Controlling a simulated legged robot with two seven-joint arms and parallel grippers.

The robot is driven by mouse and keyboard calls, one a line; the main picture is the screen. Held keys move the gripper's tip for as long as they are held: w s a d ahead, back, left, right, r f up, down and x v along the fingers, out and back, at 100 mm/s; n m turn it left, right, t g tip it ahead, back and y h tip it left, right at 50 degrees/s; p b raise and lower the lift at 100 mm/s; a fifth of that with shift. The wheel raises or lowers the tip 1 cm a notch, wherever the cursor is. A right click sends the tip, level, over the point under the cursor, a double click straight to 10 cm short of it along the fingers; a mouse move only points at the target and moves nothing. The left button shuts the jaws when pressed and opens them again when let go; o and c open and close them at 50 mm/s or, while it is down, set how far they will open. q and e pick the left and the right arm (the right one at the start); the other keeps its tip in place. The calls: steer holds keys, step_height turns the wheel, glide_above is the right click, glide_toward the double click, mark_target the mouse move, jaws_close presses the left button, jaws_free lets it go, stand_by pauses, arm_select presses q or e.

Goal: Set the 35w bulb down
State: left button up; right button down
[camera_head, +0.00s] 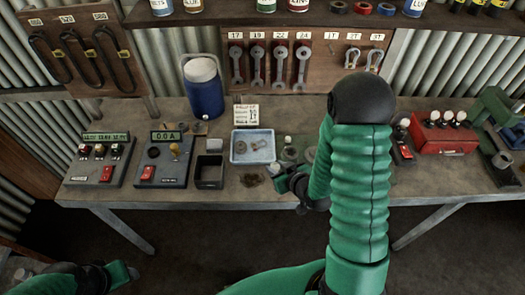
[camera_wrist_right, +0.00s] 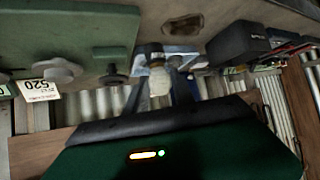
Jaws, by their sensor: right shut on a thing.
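My right gripper (camera_head: 283,178) is low over the front middle of the bench, right of the blue tray, partly hidden by my arm. In the right wrist view it is shut on a pale bulb (camera_wrist_right: 158,80) with a dark base, held between the two fingers. No wattage mark is legible on it. I cannot tell whether the bulb touches the bench. My left gripper (camera_head: 124,273) is low at the left, in front of the bench; its jaw opening is unclear.
The blue tray (camera_head: 233,155) holds small metal parts. An open black box (camera_head: 209,184), two testers (camera_head: 160,162) and a blue jug (camera_head: 203,90) stand left of it. A red rack of several bulbs (camera_head: 440,145) stands at the right.

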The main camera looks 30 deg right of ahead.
steer(key=shift+w+d+f+b, duration=0.2)
steer(key=shift+w+d+b, duration=0.1)
steer(key=shift+w+b, duration=0.25)
steer(key=shift+w+d+f+b, duration=0.15)
steer(key=shift+w+d+b, duration=0.15)
steer(key=shift+w+b, duration=0.25)
steer(key=w+p, duration=0.1)
steer(key=w, duration=0.2)
steer(key=w+d+p, duration=0.1)
steer(key=w, duration=0.2)
steer(key=w+d+p, duration=0.1)
steer(key=w, duration=0.3)
steer(key=shift+d+f, duration=0.2)
steer(key=shift+w+d+p, duration=0.2)
steer(key=shift+w+p, duration=0.15)
steer(key=f, duration=0.2)
steer(key=f+p, duration=0.1)
steer(key=shift+w+d+f, duration=0.1)
steer(key=shift+d+f, duration=0.15)
steer(key=shift+f, duration=0.25)
arm_select(q)
steer(key=shift+r, duration=0.35)
arm_select(e)
steer(key=c, duration=1.1)
jaws_free()
steer(key=shift+a, duration=0.15)
steer(key=shift+o, duration=0.2)
